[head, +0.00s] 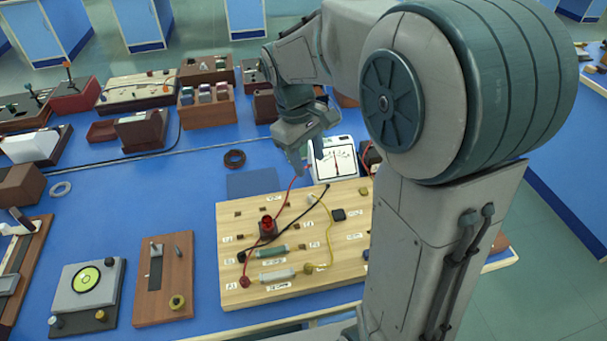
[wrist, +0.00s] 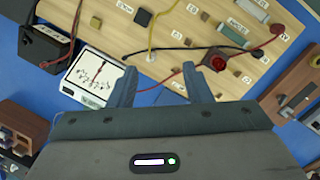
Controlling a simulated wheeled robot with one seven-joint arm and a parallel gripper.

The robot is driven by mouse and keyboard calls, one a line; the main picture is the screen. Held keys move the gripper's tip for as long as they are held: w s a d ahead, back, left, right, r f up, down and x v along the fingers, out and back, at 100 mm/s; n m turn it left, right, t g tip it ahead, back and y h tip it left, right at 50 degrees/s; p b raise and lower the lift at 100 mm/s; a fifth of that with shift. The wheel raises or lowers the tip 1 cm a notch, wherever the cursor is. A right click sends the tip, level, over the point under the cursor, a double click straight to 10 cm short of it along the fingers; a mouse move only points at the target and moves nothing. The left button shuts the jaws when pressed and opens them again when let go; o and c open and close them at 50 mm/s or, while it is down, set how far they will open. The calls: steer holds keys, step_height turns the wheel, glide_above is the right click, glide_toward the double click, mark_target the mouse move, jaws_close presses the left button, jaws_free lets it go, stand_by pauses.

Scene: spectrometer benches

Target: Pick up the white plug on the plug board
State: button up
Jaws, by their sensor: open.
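The wooden plug board (head: 345,260) lies on the blue bench. The white plug (head: 312,200) stands near the board's far edge, with a yellow wire on it. It also shows in the wrist view as a small pale stub (wrist: 151,55) at the end of the yellow wire. My gripper (head: 306,160) hangs just beyond the board's far edge, in front of the meter. In the wrist view its two fingers (wrist: 157,76) are apart with nothing held between them. The white plug appears just past the fingertips, between their lines; the height gap is unclear.
A white-faced meter (head: 336,160) stands beside my gripper. A red socket (head: 268,227) rises from the board. Red and black wires cross the board near the white plug. A black block (head: 338,214) sits close by. A dark blue mat (head: 252,183) lies bare left of the gripper.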

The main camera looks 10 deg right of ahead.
steer(key=w+a+f+n+g+h, duration=0.1)
steer(key=w+a+f+n+g, duration=0.2)
steer(key=w, duration=0.4)
steer(key=t, duration=0.1)
glide_above(311, 196)
steer(key=w+a, duration=0.1)
steer(key=a, duration=0.1)
steer(key=shift+n+h, duration=0.3)
step_height(311, 196, down, 9)
steer(key=shift+d+f, duration=0.1)
steer(key=shift+w+p+x, duration=0.15)
steer(key=shift+p+x, duration=0.05)
steer(key=shift+x, duration=1.15)
steer(key=shift+w+p+x, duration=0.15)
steer(key=shift+w+x, duration=0.05)
steer(key=shift+x, duration=1.1)
steer(key=shift+f, duration=0.1)
jaws_close()
